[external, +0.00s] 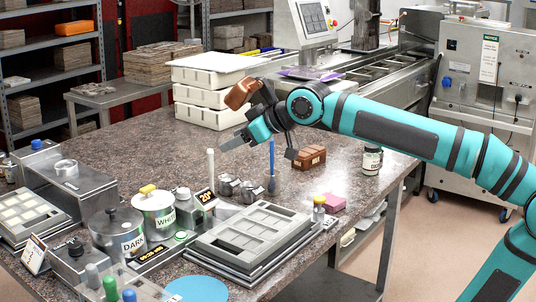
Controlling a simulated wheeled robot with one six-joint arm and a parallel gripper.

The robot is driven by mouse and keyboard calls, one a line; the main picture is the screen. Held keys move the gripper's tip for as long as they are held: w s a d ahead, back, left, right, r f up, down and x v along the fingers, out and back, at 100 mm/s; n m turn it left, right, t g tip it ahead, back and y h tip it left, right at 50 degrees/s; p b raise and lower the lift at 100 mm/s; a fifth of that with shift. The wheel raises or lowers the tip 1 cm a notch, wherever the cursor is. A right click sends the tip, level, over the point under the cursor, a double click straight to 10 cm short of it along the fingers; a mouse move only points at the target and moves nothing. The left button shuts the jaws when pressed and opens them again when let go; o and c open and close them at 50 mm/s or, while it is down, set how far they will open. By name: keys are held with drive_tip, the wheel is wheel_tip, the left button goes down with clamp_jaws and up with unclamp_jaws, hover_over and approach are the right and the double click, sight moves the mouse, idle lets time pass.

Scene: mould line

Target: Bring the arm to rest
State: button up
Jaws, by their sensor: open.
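My teal arm reaches in from the right over the speckled worktable (140,130). My gripper (263,149) hangs over the middle of the table with its dark fingers spread apart. I see nothing held between them. A brush with a blue handle (271,170) stands upright just below and between the fingers in the picture; the depth between them is hard to judge. A brown rounded piece (242,93) shows at the upper side of my wrist; I cannot tell what it is.
A grey mould (250,235) lies at the front, beside pots labelled DARK (118,230) and WHITE (155,210). White boxes (205,97) are stacked behind. The table's back left is clear.

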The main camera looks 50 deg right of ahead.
drive_tip(key=s+d+f+m+t+h, duration=0.1)
drive_tip(key=s+d+f+t, duration=0.2)
drive_tip(key=s, duration=0.6)
drive_tip(key=s+d+f+m+t+h, duration=0.1)
drive_tip(key=s+d+f+m+t, duration=0.1)
drive_tip(key=s+d+f, duration=0.3)
drive_tip(key=s+f, duration=0.2)
drive_tip(key=s, duration=0.2)
drive_tip(key=shift+d+t, duration=0.2)
drive_tip(key=shift+t, duration=0.2)
idle(1.8)
